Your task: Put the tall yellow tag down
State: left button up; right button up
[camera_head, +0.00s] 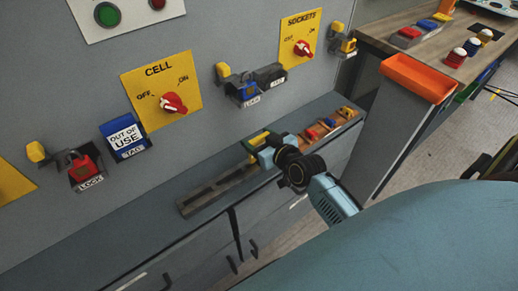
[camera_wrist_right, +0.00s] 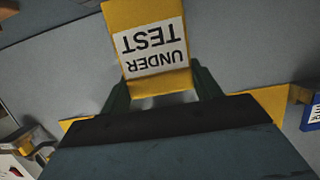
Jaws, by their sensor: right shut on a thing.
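The tall yellow tag (camera_wrist_right: 145,40) fills the top middle of the right wrist view. It has a white label reading UNDER TEST, upside down in that view. My right gripper (camera_wrist_right: 152,92) is shut on its lower part, a dark finger on each side. In the head view, my right gripper (camera_head: 258,147) is over the grey ledge below the wall panel, with a bit of the yellow tag (camera_head: 257,138) showing at it. I cannot tell whether the tag touches the ledge. My left gripper is in neither view.
A dark slotted strip (camera_head: 213,191) lies on the ledge (camera_head: 130,235), left of the gripper. A wooden rack (camera_head: 338,120) with coloured pieces is to its right. A blue OUT OF USE tag (camera_head: 124,136) and lock holders sit on the wall. An orange tray (camera_head: 417,78) stands right.

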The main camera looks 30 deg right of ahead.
notch_tip(320, 180, down, 3)
jog(key=shift+r+b, duration=0.1)
jog(key=shift+b, duration=0.4)
jog(key=shift+f, duration=0.3)
jog(key=shift+r, duration=0.1)
jog(key=shift+f, duration=0.2)
jog(key=o, duration=0.9)
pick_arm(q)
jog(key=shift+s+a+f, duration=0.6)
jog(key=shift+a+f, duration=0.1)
pick_arm(e)
jog(key=shift+o, duration=0.4)
